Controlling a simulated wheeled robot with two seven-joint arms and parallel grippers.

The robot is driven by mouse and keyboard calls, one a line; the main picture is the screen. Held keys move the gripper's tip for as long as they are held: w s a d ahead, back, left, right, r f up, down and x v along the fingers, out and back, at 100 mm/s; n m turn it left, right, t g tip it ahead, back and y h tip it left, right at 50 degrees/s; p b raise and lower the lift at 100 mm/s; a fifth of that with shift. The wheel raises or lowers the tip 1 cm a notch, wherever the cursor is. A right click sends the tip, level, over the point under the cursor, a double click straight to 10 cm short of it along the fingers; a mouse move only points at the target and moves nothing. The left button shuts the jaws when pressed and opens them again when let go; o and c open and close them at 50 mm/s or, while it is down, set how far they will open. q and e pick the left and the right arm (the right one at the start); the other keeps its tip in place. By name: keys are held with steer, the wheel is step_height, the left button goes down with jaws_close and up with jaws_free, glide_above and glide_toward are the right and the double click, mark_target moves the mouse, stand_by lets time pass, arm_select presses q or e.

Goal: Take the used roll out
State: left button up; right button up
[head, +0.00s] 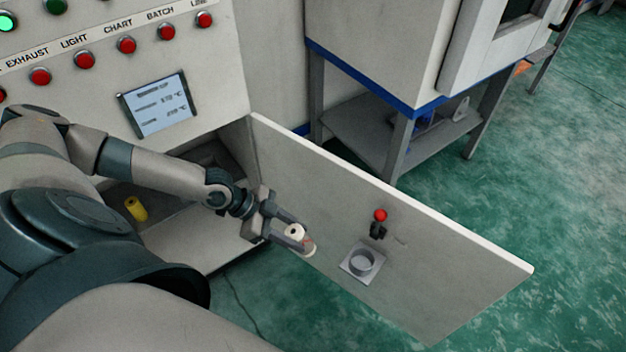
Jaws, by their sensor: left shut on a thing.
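My left gripper (293,237) is shut on a small pale roll (295,231), which has a white end and a hint of reddish colour near its lower part. It holds the roll in front of the inner face of the open door (440,270), to the left of a round cup-like holder (362,262) on a pale square plate. Whether the roll touches the door cannot be told. A yellow cylinder (136,208) stands inside the open compartment (190,225) behind my left forearm. My right gripper is out of view.
A red knob (380,215) on a dark mount sits on the door above the holder. Above the compartment are a small display (160,104) and a row of red buttons with labels. A blue-edged bench (365,85) stands behind. Green floor is clear at right.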

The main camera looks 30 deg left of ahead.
arm_select(q)
steer(key=s+a+r+g+y, duration=0.2)
steer(key=s+a+y, duration=0.1)
steer(key=a, duration=0.3)
steer(key=shift+s+a+y+b, duration=0.3)
steer(key=shift+s+b, duration=0.1)
steer(key=shift+b, duration=0.05)
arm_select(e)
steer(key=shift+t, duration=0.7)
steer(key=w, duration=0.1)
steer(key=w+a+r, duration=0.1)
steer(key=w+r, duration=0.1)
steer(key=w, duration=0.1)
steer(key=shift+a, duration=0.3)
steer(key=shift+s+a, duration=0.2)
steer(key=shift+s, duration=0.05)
